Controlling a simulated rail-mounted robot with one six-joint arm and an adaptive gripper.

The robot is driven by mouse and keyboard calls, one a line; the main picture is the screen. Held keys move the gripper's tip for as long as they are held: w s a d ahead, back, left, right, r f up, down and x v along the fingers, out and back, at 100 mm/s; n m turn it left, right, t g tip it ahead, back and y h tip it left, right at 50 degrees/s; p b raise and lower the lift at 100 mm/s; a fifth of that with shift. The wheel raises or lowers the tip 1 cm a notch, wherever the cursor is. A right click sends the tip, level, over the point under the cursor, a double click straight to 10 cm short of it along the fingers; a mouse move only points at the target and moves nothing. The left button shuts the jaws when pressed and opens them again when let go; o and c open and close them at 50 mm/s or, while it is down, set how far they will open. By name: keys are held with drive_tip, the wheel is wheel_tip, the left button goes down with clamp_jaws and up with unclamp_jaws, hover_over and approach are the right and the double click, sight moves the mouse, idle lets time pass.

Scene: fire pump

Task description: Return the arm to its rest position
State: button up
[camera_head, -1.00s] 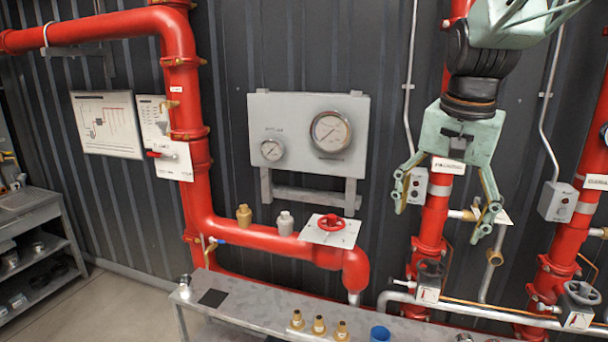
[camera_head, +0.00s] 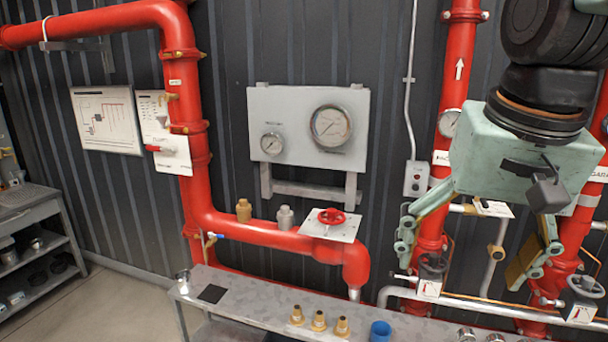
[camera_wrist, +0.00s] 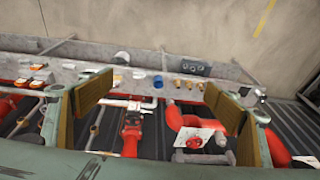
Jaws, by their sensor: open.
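My gripper (camera_head: 472,262) is at the right of the head view, pale green, pointing down with its fingers spread wide apart. Nothing is between the fingers. It hangs in front of the red vertical pipes and partly hides them. In the wrist view my gripper (camera_wrist: 160,110) shows as two fingers with brown pads, one at each side, with a clear gap between them. Beyond the gap are the bench and the red pipework.
A grey bench (camera_head: 250,312) runs along the wall with brass fittings (camera_head: 319,321) and a blue cup (camera_head: 380,331). A red handwheel (camera_head: 331,218) sits on a red pipe. A gauge panel (camera_head: 293,135) hangs on the wall. Floor at left is clear.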

drive_tip(key=s+a+f+n+b, duration=0.1)
drive_tip(key=s+f, duration=0.1)
drive_tip(key=s, duration=0.5)
drive_tip(key=s+a+f+n+b, duration=0.1)
drive_tip(key=s+f+n, duration=0.1)
drive_tip(key=s, duration=0.4)
drive_tip(key=shift+s+f+t, duration=0.4)
drive_tip(key=shift+f, duration=0.35)
